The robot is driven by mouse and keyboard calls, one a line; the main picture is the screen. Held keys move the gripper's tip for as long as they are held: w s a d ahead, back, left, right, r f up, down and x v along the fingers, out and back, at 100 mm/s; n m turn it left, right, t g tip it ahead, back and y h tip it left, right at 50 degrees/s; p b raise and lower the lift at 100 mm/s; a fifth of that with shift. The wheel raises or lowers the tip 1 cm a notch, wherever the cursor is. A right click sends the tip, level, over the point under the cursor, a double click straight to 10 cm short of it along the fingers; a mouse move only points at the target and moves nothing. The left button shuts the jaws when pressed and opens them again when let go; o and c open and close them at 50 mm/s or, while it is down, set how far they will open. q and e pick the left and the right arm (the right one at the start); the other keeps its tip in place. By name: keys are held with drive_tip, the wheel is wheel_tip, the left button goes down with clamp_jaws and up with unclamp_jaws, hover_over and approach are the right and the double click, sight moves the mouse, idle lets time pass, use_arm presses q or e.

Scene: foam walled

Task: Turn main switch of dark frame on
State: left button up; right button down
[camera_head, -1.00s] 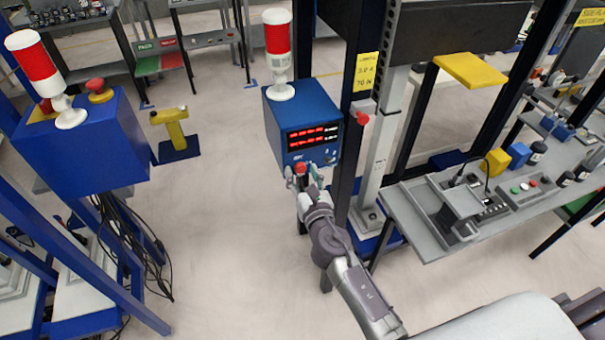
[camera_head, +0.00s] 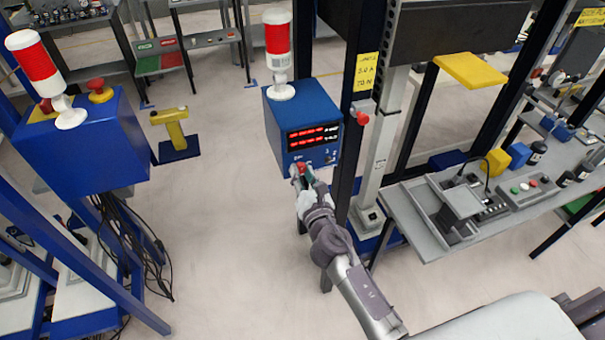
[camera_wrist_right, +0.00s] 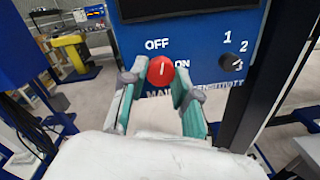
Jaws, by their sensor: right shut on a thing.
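The main switch (camera_wrist_right: 161,70) is a round red knob with a white line on the front of the blue control box (camera_head: 303,112), which is fixed to the dark frame (camera_head: 352,100). In the right wrist view the white line stands nearly upright, below OFF and to the left of ON. My right gripper (camera_head: 304,178) is shut on the knob, with one green-padded finger on each side in the wrist view (camera_wrist_right: 157,90). In the head view the gripper partly covers the knob. My left gripper is not in view.
A red-and-white lamp (camera_head: 279,55) tops the box, and its display (camera_head: 313,135) shows red digits. A black selector knob (camera_wrist_right: 231,62) marked with numbers is right of the switch. A grey workbench (camera_head: 470,210) stands to the right. Open floor (camera_head: 220,230) lies to the left.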

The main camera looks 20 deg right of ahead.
drive_tip(key=m, duration=0.3)
drive_tip(key=shift+m, duration=0.3)
drive_tip(key=m, duration=0.3)
drive_tip(key=shift+m, duration=0.3)
drive_tip(key=m, duration=0.3)
drive_tip(key=shift+r+y, duration=0.1)
drive_tip(key=shift+y, duration=0.3)
drive_tip(key=shift+m+p, duration=0.35)
drive_tip(key=shift+m, duration=1.75)
drive_tip(key=c, duration=0.8)
unclamp_jaws()
drive_tip(key=shift+c, duration=0.2)
drive_tip(key=shift+s, duration=0.1)
